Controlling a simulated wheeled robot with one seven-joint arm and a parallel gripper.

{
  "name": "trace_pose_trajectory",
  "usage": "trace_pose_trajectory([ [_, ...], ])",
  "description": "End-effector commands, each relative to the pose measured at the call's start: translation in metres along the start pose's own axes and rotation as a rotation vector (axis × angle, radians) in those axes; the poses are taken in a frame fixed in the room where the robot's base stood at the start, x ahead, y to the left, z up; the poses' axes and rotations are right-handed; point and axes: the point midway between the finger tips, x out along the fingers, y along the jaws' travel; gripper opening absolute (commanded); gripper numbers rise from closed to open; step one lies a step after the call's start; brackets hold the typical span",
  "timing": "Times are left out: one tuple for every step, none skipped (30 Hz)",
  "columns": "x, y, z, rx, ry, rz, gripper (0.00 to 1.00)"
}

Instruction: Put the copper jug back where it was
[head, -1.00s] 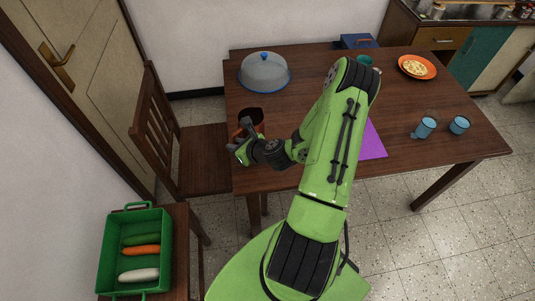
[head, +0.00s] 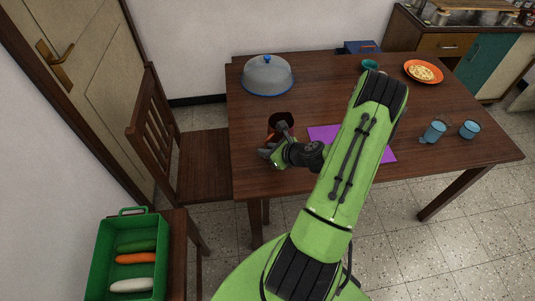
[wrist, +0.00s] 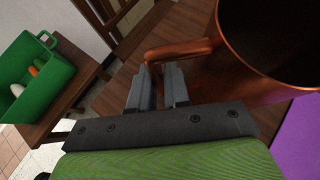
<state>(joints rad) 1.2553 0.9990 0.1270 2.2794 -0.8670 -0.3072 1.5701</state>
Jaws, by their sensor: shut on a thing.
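The copper jug (head: 271,131) is near the front left part of the table, left of the purple mat (head: 320,131). My gripper (head: 278,138) is at its near side and partly hides it. In the wrist view the jug (wrist: 222,78) fills the upper right, with its dark opening showing. My fingers (wrist: 158,84) are shut at its handle (wrist: 180,50); the exact contact is partly hidden. The jug looks about upright. I cannot tell whether its base touches the table.
A grey dome with a blue rim (head: 267,76) stands behind the jug. Blue mugs (head: 434,132), a teal cup (head: 370,65) and an orange plate (head: 438,76) are farther right. A chair (head: 160,125) and a green crate of vegetables (head: 103,262) are left.

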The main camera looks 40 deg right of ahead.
Motion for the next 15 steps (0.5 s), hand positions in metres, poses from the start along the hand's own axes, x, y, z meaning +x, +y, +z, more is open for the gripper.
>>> trace_pose_trajectory([
  [0.0058,0.0003,-0.0077,0.001,-0.002,-0.001,0.0],
  [0.0069,0.0,-0.009,-0.001,-0.003,-0.002,0.0],
  [0.007,-0.0001,-0.0091,-0.001,-0.003,-0.003,0.0],
  [0.0066,-0.0003,-0.0083,-0.002,-0.003,-0.003,0.0],
  [0.0062,-0.0003,-0.0079,-0.003,-0.003,-0.003,0.0],
  [0.006,-0.0003,-0.0076,-0.003,-0.003,-0.003,0.0],
  [0.006,-0.0002,-0.0075,-0.003,-0.003,-0.003,0.0],
  [0.006,-0.0002,-0.0075,-0.002,-0.003,-0.002,0.0],
  [0.0065,0.0,-0.0082,-0.002,-0.003,-0.002,0.0],
  [0.0072,0.0001,-0.0092,-0.002,-0.002,-0.002,0.0],
  [0.0078,0.0002,-0.0101,-0.002,-0.002,-0.002,0.0],
  [0.0086,0.0002,-0.0112,-0.002,-0.002,-0.002,0.0],
  [0.0081,0.0004,-0.0113,-0.001,0.0,-0.001,0.21],
  [0.008,0.0004,-0.0111,-0.001,0.0,-0.001,0.26],
  [0.0079,0.0004,-0.011,-0.001,0.0,-0.001,0.32],
])
